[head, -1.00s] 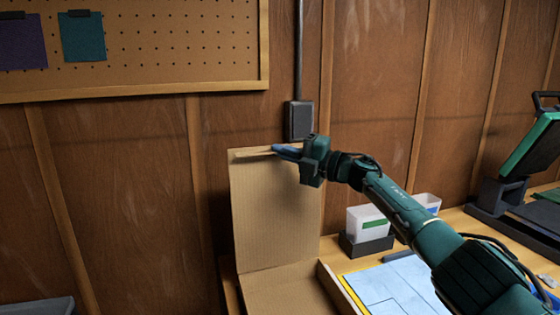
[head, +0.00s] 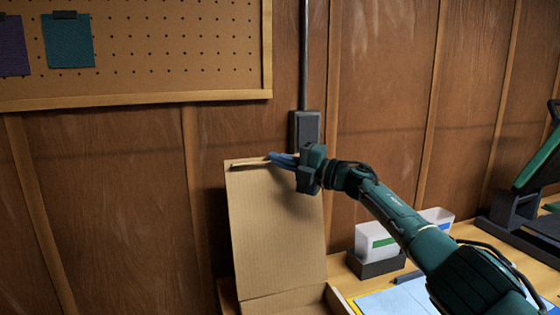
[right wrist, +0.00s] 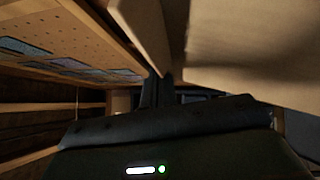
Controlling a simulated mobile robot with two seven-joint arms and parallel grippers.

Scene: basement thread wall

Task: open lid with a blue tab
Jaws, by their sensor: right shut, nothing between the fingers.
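A brown cardboard box (head: 340,301) sits on the wooden table, and its lid (head: 272,232) stands raised, close to upright. The lid also shows in the right wrist view (right wrist: 240,50), filling the upper right. My right gripper (head: 274,159) is shut at the top edge of the lid, with nothing seen between its fingers. I cannot tell whether the fingers touch the lid. No blue tab can be told apart from the bluish fingertips there. My left gripper is not in view.
A dark wall box with a conduit (head: 306,130) is just behind my right gripper. A white bin in a dark holder (head: 376,243) stands right of the cardboard box. A blue sheet (head: 398,301) lies on the table. A pegboard (head: 170,50) hangs at upper left.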

